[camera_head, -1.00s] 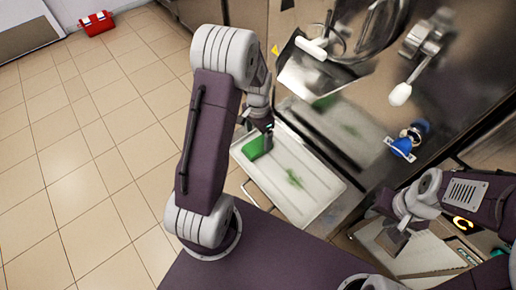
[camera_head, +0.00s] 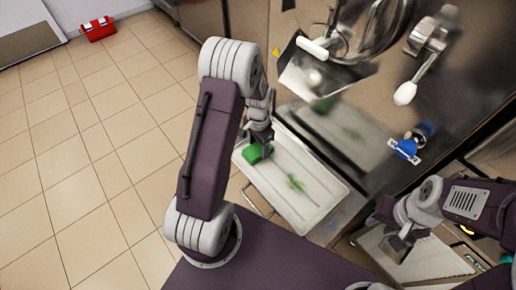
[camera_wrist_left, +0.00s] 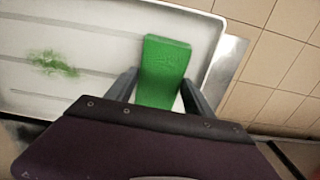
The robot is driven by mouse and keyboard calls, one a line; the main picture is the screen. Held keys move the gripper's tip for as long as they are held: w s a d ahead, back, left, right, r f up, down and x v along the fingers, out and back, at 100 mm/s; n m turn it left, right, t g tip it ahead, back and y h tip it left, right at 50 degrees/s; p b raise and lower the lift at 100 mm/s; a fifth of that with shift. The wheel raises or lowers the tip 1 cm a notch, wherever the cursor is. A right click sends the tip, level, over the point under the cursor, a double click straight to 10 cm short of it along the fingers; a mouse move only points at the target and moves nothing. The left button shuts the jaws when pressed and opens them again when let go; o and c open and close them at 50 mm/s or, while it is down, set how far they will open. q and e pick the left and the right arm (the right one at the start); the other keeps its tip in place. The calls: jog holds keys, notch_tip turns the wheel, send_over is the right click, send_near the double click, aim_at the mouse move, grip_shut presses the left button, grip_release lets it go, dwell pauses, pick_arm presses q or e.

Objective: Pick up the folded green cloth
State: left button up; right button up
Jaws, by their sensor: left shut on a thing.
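The folded green cloth (camera_head: 252,154) is at the upper left corner of the white tray (camera_head: 318,203). My left gripper (camera_head: 260,146) is directly over the cloth and shut on it. In the left wrist view the cloth (camera_wrist_left: 164,68) stands between the two dark fingers (camera_wrist_left: 160,92), with the tray (camera_wrist_left: 100,20) behind it. I cannot tell whether the cloth still touches the tray. My right gripper (camera_head: 400,245) is at the lower right, over a pale board; its fingers are too small to read.
A green smear (camera_head: 296,183) marks the tray's middle. The steel freezer front (camera_head: 350,110) rises behind the tray, with a white-tipped lever (camera_head: 405,93) and a blue item (camera_head: 405,149). A red box (camera_head: 98,28) lies on the tiled floor (camera_head: 90,150) at the far left.

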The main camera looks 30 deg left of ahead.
aim_at(259, 148)
pick_arm(q)
notch_tip(259, 148, up, 10)
jog(key=p, duration=0.3)
